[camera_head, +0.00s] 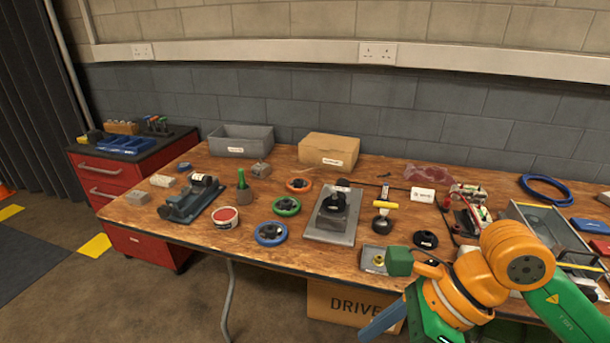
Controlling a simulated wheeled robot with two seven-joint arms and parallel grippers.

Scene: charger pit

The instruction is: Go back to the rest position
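My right arm, orange and green, comes in from the right and bends over the front edge of the workbench. My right gripper (387,319) is partly in view at the bottom, with a blue-grey finger in front of the cardboard box under the bench. The rest of it is cut off or hidden, so I cannot tell if it is open or shut. I see nothing held in the visible part. My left arm and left gripper are not in view. The wooden workbench (200,233) stands in front of me.
On the bench are a grey plate with a black part (320,230), a vise (190,200), handwheels (270,233), a grey bin (241,140), a cardboard box (329,149) and a glass-topped case (545,228). A red drawer cabinet (100,180) stands left. Floor at front left is clear.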

